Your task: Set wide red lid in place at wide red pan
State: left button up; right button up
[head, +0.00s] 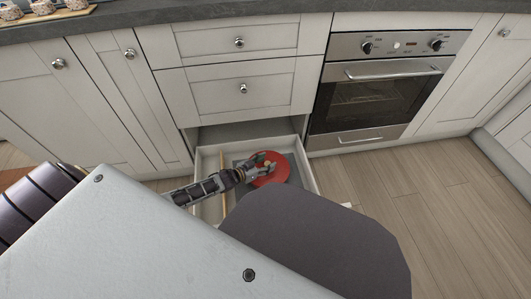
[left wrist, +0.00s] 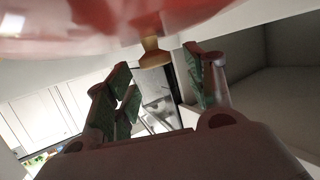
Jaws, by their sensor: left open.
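The wide red lid (head: 279,172) is a round red disc in the open drawer, and its red underside or rim fills the top of the left wrist view (left wrist: 150,18). Its small tan knob (left wrist: 153,56) shows between the fingers of my left gripper (head: 266,163). That gripper is open, with one finger on each side of the knob; I cannot tell if either touches it. I cannot make out a separate wide red pan; whether one lies under the lid is hidden. My right gripper is not in view.
The pulled-out drawer (head: 305,164) has pale walls and a wooden divider (head: 224,176). Closed drawers (head: 240,88) are above it and an oven (head: 385,85) stands to the right. A tray with several cups (head: 45,14) is on the slate worktop (head: 150,13).

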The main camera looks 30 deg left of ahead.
pick_arm(q)
notch_tip(320, 180, up, 9)
dwell(0.8)
dwell(1.1)
